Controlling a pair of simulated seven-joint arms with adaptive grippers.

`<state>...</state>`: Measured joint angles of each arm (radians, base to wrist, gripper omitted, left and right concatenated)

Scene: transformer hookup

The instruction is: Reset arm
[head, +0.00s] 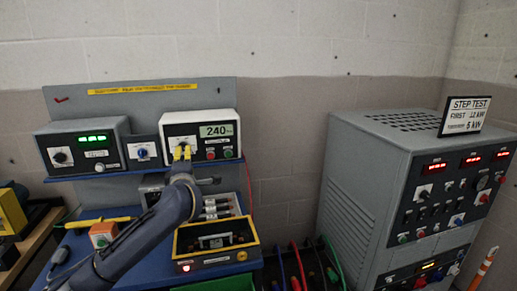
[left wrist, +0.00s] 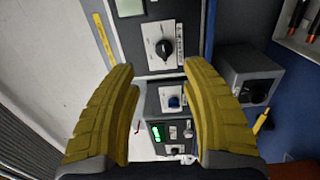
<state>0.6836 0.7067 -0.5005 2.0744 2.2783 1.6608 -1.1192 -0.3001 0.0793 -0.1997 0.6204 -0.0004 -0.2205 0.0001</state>
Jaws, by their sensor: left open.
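My left gripper (head: 182,152) reaches in from the lower left on its blue-grey arm, with its yellow fingertips in front of the white-fronted box (head: 213,147) that reads 240. In the left wrist view the gripper (left wrist: 160,68) is open, its two yellow fingers spread wide with nothing between them. Past the fingertips is a black dial (left wrist: 164,49) on a white panel, apart from both fingers in that view. In the head view the fingers hide part of this box's front. My right gripper is in neither view.
A box with a green display (head: 83,147) and a small blue-knob box (head: 146,150) share the blue shelf. A yellow-rimmed unit (head: 217,245) sits below on the blue bench. A large grey cabinet (head: 350,185) with a STEP TEST sign (head: 465,115) stands right. Cables (head: 301,265) hang between.

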